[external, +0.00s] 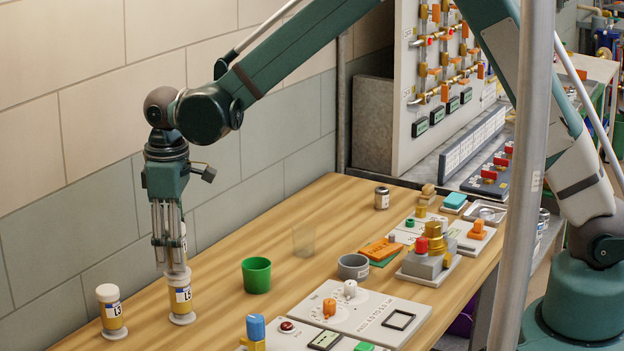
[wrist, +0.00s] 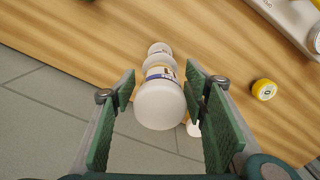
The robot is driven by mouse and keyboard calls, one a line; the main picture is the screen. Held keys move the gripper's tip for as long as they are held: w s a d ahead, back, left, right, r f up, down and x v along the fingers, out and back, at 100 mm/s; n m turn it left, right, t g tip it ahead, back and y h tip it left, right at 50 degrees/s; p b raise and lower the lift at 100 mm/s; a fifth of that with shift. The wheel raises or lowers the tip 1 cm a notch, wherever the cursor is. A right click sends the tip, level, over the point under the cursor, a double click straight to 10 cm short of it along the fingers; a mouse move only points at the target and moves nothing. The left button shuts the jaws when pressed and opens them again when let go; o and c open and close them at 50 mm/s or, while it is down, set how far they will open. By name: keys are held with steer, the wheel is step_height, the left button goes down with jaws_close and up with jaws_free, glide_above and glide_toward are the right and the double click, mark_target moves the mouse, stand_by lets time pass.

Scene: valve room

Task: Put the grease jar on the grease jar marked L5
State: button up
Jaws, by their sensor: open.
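A grease jar (wrist: 160,105) with a white lid and a blue-and-yellow label stands between my gripper's fingers. My gripper (external: 168,262) points down, with its fingers open on both sides of this jar; gaps show there in the wrist view (wrist: 158,112). The fingers mostly hide this jar in the external view. It appears to stand upright on a lower jar (external: 181,297) with a white lid, yellow body and white foot, on the table. A similar jar (external: 112,312) stands apart to the left. The small print on the labels is hard to read.
A green cup (external: 256,275), a clear glass (external: 303,241) and a grey bowl (external: 353,267) stand right of the jars. Control panels (external: 350,308) fill the table's right side. The tiled wall (external: 70,180) runs close behind. A yellow-topped round item (wrist: 263,90) shows in the wrist view.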

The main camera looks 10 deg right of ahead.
steer(key=shift+r, duration=0.2)
step_height(320, 180, up, 12)
steer(key=shift+f, duration=0.1)
stand_by(0.5)
stand_by(0.5)
steer(key=shift+w+d, duration=0.1)
